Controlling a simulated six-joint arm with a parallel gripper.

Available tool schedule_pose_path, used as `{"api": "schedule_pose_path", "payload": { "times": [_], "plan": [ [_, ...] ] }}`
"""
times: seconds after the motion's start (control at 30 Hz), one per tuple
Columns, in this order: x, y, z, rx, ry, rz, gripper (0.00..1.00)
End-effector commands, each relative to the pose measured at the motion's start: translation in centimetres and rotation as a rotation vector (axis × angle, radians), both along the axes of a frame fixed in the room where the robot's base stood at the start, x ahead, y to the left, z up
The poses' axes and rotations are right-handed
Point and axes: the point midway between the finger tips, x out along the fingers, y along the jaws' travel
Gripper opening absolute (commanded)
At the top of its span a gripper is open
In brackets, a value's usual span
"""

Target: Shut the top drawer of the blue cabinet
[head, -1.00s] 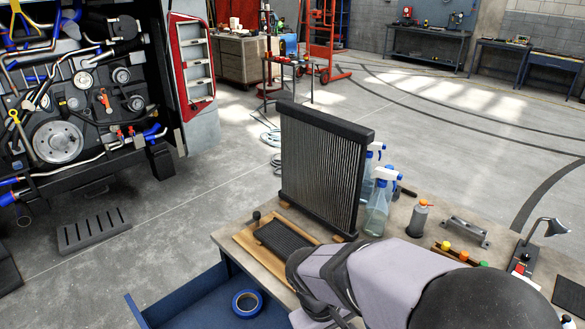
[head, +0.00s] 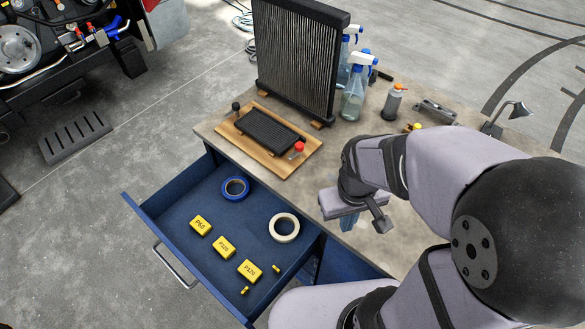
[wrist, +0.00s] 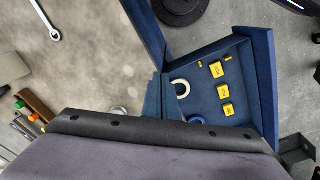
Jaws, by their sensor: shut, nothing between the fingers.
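The top drawer (head: 164,205) of the blue cabinet (head: 345,262) is pulled well out, and its metal handle (head: 175,266) is on the front panel. The drawer also shows in the wrist view (wrist: 205,78). Inside lie a blue tape roll (head: 235,188), a cream tape roll (head: 284,228), several small yellow pieces and yellow blocks (head: 224,247). My gripper (head: 348,223) is shut and empty, above the worktop to the right of the drawer, apart from the drawer front and handle. Its teal fingers also show in the wrist view (wrist: 163,88). My arm hides part of the cabinet.
The worktop (head: 215,133) above the drawer carries a wooden board (head: 275,165) with a black filter, a tall radiator (head: 295,60), spray bottles (head: 354,95) and a grey canister (head: 393,102). A wrench (wrist: 47,20) lies on the worktop.

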Motion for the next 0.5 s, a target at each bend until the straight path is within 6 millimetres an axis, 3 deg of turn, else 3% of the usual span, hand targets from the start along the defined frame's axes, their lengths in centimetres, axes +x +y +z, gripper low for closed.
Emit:
{"api": "schedule_pose_path", "payload": {
  "times": [0.03,0.27,0.4,0.5],
  "plan": [
    [0.8,0.1,-2.2,-0.023,-0.021,0.077,0.00],
    [6.6,2.3,-9.0,-0.159,-0.166,0.588,0.00],
    [9.8,5.8,-12.6,-0.226,-0.264,0.938,0.00],
    [11.2,8.5,-14.4,-0.257,-0.320,1.141,0.00]
  ]
}}
